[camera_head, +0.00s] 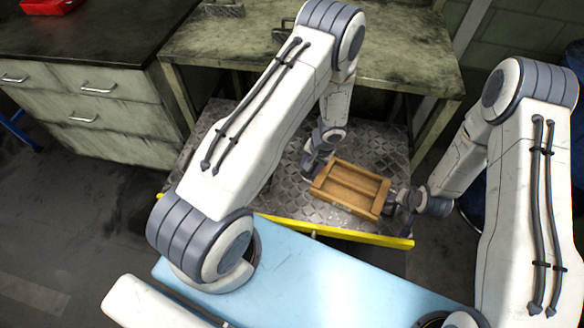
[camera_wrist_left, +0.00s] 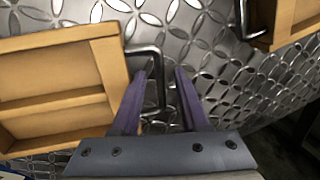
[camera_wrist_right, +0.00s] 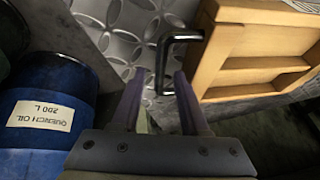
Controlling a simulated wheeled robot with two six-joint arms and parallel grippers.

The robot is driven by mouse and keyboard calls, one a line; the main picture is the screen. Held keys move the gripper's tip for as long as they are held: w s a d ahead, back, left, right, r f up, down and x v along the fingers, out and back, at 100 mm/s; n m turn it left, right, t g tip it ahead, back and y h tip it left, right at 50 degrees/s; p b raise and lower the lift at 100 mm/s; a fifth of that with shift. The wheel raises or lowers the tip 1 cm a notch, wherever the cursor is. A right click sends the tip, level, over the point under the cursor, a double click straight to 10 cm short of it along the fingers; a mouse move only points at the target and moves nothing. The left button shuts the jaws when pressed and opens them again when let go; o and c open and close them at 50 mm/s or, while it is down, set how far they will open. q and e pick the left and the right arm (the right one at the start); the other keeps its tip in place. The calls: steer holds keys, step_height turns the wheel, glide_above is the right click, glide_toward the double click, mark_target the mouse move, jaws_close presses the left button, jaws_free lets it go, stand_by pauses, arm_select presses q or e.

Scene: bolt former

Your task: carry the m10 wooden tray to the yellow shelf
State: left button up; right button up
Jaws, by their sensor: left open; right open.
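A wooden tray (camera_head: 350,184) with inner dividers rests on a diamond-plate metal surface (camera_head: 252,170). Its front marking is too small to read. My right gripper (camera_head: 396,202) is open at the tray's right end. In the right wrist view, the tray's black bar handle (camera_wrist_right: 166,58) lies between or just beyond the fingers. My left gripper (camera_wrist_left: 160,76) is open at the other end, with another black handle (camera_wrist_left: 158,65) between its fingers. In the head view, my left arm partly hides that end. The metal surface has a yellow front edge (camera_head: 370,239).
A second wooden piece with a handle (camera_wrist_left: 292,18) shows in the left wrist view. A worn green bench (camera_head: 400,60) stands behind the plate. A dark-topped drawer cabinet (camera_head: 100,115) is at the left. A blue quench oil drum (camera_wrist_right: 45,118) stands close to my right gripper.

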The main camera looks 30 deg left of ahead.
arm_select(q)
steer(key=v, duration=1.2)
arm_select(e)
steer(key=v, duration=1.2)
